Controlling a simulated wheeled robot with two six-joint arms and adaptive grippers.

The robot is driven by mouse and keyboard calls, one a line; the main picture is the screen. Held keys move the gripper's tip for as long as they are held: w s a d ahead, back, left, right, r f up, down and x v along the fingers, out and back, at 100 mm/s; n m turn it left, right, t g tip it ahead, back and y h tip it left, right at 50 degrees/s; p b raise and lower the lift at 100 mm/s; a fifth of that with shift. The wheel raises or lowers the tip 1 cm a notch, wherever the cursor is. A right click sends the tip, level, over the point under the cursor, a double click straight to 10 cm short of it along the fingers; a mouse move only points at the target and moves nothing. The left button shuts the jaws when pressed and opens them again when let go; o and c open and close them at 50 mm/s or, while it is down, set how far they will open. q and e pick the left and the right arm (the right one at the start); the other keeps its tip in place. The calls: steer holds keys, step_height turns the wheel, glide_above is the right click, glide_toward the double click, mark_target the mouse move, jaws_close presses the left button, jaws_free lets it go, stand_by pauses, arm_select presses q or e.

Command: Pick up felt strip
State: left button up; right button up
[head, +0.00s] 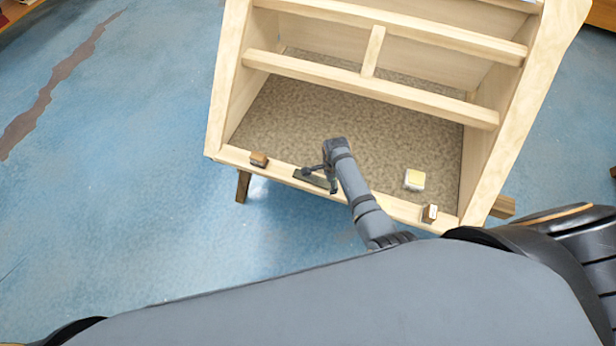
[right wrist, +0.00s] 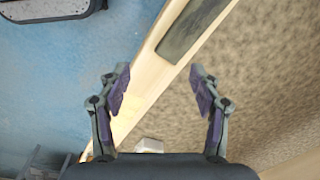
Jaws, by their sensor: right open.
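The felt strip (head: 313,181) is a dark grey-green flat piece lying along the front rail of the wooden frame. In the right wrist view the strip (right wrist: 190,30) lies on the pale rail at the top, ahead of the fingertips. My right gripper (head: 318,172) is at the strip in the head view and hides part of it. In the right wrist view my right gripper (right wrist: 160,82) is open, with nothing between its fingers; the bare rail passes below them. I cannot tell its exact height above the rail. My left gripper does not show.
The wooden frame (head: 390,80) has cross rails at the back and a speckled floor panel (head: 290,120). A brown block (head: 259,160) and a brown-white block (head: 430,213) sit on the front rail. Blue floor is clear at left.

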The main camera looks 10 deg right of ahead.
steer(key=w+a+r+m, duration=0.5)
steer(key=w+a+m, duration=0.1)
steer(key=m, duration=0.1)
steer(key=b, duration=0.6)
glide_above(310, 178)
steer(key=shift+g, duration=0.4)
steer(key=f, duration=0.5)
steer(key=shift+w+a+f, duration=0.15)
steer(key=shift+w+f, duration=0.05)
steer(key=shift+f, duration=0.05)
steer(key=shift+r+p, duration=0.1)
steer(key=shift+p, duration=0.25)
steer(key=shift+f+b, duration=0.4)
steer(key=shift+b, duration=0.05)
step_height(310, 178, down, 5)
steer(key=b, duration=0.5)
steer(key=shift+r, duration=0.2)
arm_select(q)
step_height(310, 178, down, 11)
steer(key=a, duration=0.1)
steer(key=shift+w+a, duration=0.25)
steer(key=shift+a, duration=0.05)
arm_select(e)
steer(key=shift+r, duration=0.15)
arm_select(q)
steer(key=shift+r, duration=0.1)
arm_select(e)
steer(key=shift+s, duration=0.1)
steer(key=shift+c, duration=0.3)
steer(key=c, duration=0.9)
